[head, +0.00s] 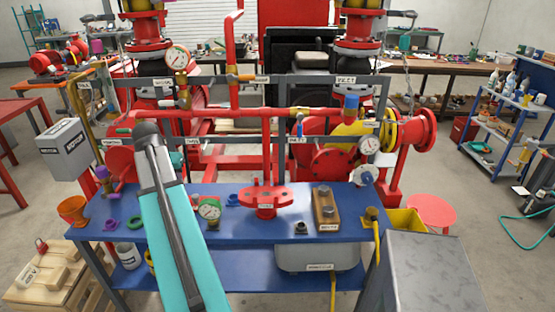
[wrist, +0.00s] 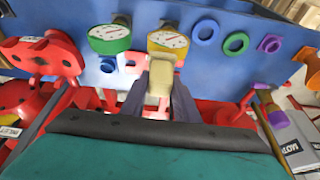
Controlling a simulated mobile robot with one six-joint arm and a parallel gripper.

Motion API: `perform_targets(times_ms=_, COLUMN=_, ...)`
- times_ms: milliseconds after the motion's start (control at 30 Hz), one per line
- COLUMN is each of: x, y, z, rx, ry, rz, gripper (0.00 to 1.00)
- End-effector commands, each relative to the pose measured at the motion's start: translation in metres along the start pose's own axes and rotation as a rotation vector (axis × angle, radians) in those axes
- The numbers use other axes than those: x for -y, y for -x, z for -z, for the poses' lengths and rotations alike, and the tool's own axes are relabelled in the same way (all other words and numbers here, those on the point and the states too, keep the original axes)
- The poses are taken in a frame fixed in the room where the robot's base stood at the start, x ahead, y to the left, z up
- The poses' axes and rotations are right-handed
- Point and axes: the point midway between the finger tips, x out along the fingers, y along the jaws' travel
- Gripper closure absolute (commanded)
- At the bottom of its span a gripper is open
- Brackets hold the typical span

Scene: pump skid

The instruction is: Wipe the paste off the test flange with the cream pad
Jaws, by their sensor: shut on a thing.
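The cream pad (wrist: 160,80) is held between the fingers of my gripper (wrist: 161,88) in the wrist view. The gripper is shut on it, above the blue bench and apart from the flange. In the head view my own arm hides the gripper and the pad. The test flange, a red disc with bolt holes, stands on the blue bench in the head view (head: 266,194). It also shows at the upper left of the wrist view (wrist: 42,56), to the left of the pad. I cannot make out paste on it.
A yellow-rimmed gauge (wrist: 168,40) lies just beyond the pad. Red pipework (head: 225,149) and a grey motor box (head: 65,149) stand behind the bench.

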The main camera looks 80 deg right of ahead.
Motion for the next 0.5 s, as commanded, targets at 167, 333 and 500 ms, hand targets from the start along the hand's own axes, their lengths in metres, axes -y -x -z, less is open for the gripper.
perform_targets(times_ms=167, x=-0.059, y=-0.004, z=0.03, rx=-0.002, ry=-0.125, rz=-0.05, gripper=0.9)
perform_targets(times_ms=333, x=-0.116, y=-0.009, z=0.052, rx=-0.005, ry=-0.243, rz=-0.096, gripper=0.9)
perform_targets(times_ms=500, x=-0.176, y=-0.012, z=0.07, rx=-0.009, ry=-0.363, rz=-0.144, gripper=0.9)
